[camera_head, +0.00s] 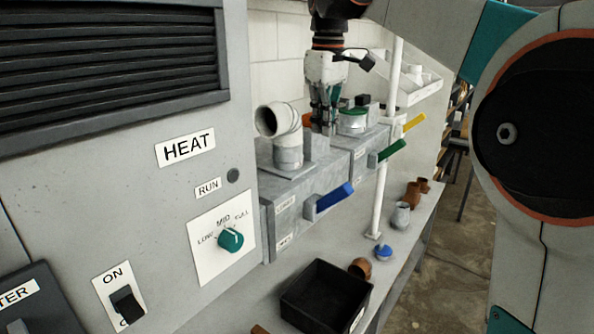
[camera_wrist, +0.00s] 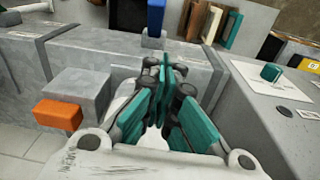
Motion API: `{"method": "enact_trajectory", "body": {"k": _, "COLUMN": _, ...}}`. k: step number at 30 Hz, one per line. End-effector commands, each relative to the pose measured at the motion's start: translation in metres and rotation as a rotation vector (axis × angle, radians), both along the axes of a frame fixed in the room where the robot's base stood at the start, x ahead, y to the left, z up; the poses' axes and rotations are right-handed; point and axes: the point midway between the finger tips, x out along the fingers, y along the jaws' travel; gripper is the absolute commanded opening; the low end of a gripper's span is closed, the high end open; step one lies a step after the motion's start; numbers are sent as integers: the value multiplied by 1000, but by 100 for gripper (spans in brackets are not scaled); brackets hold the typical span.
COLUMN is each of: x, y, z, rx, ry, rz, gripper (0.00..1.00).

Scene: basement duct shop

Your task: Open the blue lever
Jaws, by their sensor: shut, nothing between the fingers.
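The blue lever (camera_head: 333,197) sticks out from a grey block on the front of a grey metal duct box (camera_head: 285,212), angled up to the right. In the wrist view a blue bar (camera_wrist: 155,17) on a grey mount, likely the same lever, stands just beyond my fingertips, with a gap. My gripper (camera_head: 325,126) hangs pointing down above the duct boxes, behind and above the blue lever and apart from it. Its teal-padded fingers meet at the tips in the wrist view (camera_wrist: 164,68), with nothing between them.
A green lever (camera_head: 392,151) and a yellow lever (camera_head: 414,122) lie farther along. A curved grey pipe (camera_head: 286,140) rises beside my gripper. The HEAT cabinet (camera_head: 185,100) stands left. A black bin (camera_head: 330,270) sits below the blue lever. A white post (camera_head: 382,185) stands right.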

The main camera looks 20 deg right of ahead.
Motion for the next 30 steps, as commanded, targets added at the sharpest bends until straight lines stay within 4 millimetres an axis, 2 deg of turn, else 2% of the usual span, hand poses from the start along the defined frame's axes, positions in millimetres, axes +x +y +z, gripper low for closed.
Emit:
{"method": "enact_trajectory", "body": {"k": 3, "x": 13, "y": -5, "z": 5, "rx": 1, "ry": 33, "rz": 32, "gripper": 0}}
{"method": "enact_trajectory", "body": {"k": 7, "x": 19, "y": -8, "z": 8, "rx": 3, "ry": 58, "rz": 57, "gripper": 0}}
{"method": "enact_trajectory", "body": {"k": 22, "x": 22, "y": -9, "z": 8, "rx": 4, "ry": 69, "rz": 70, "gripper": 0}}
{"method": "enact_trajectory", "body": {"k": 26, "x": 22, "y": -9, "z": 2, "rx": 4, "ry": 68, "rz": 70, "gripper": 0}}
{"method": "enact_trajectory", "body": {"k": 30, "x": 21, "y": -9, "z": -15, "rx": 4, "ry": 68, "rz": 69, "gripper": 0}}
